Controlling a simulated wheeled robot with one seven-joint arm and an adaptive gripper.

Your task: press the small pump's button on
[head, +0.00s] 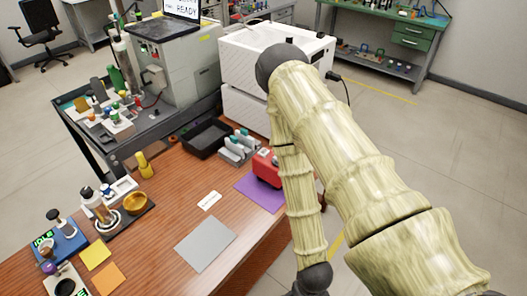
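A red box-like device (265,168) sits on a purple mat (262,193) near the right side of the wooden table. It may be the small pump, but I cannot tell for certain. My forearm hides its right part, and I see no button on it. My arm bends down in front of it. The dark wrist end of my gripper (312,281) shows at the bottom edge, below and right of the mat, apart from the red device. The fingers are cut off or too small to tell. A blue device (62,243) with a green "IDLE" display stands at the left.
The wooden table (165,213) holds a grey sheet (205,244), a yellow bottle (144,166), a black tray (206,139) and a tube rack (238,149). A white machine (245,55) stands behind.

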